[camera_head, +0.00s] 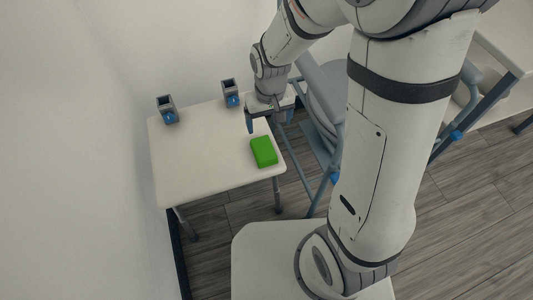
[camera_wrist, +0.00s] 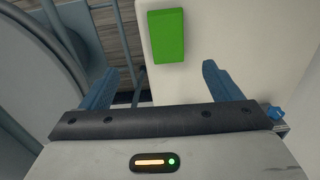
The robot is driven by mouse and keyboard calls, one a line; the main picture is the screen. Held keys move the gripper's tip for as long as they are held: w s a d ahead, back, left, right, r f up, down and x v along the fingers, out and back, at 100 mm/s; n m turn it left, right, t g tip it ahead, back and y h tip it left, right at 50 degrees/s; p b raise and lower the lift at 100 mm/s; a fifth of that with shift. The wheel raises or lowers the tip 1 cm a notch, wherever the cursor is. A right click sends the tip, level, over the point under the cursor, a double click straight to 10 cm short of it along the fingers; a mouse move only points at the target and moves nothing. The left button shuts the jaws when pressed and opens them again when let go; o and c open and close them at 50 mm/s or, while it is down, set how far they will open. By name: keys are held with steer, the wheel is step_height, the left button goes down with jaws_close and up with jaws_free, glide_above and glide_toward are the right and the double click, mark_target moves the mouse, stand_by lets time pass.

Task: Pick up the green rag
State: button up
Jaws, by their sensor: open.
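The green rag (camera_head: 264,151) is a bright green block-like shape lying on a small white table (camera_head: 190,165), near the table's right edge. My gripper (camera_head: 263,122) is above the table, just behind the rag in the head view. In the wrist view, the rag (camera_wrist: 167,36) lies ahead of my open gripper (camera_wrist: 158,78), between the lines of its two blue fingers and beyond their tips. The fingers are apart from the rag and hold nothing.
Two small grey and blue holders (camera_head: 167,109) and (camera_head: 231,92) stand at the table's back. A grey-blue chair (camera_head: 318,115) stands close at the table's right. A white wall (camera_head: 75,150) borders the left. The table's left and front are clear.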

steer(key=b, duration=0.2)
glide_above(264, 147)
steer(key=f, duration=0.6)
steer(key=shift+s+f, duration=0.3)
steer(key=shift+s, duration=0.05)
steer(key=f+b, duration=0.1)
steer(key=f, duration=0.1)
steer(key=f+b, duration=0.2)
steer(key=f, duration=0.1)
steer(key=f+b, duration=0.1)
steer(key=f, duration=0.1)
steer(key=shift+w+a+f+b, duration=0.1)
steer(key=shift+w+f+b, duration=0.2)
steer(key=shift+f+b, duration=0.1)
steer(key=shift+r, duration=0.1)
steer(key=shift+c, duration=0.6)
steer(key=c, duration=0.9)
steer(key=shift+r, duration=0.15)
steer(key=shift+c, duration=0.2)
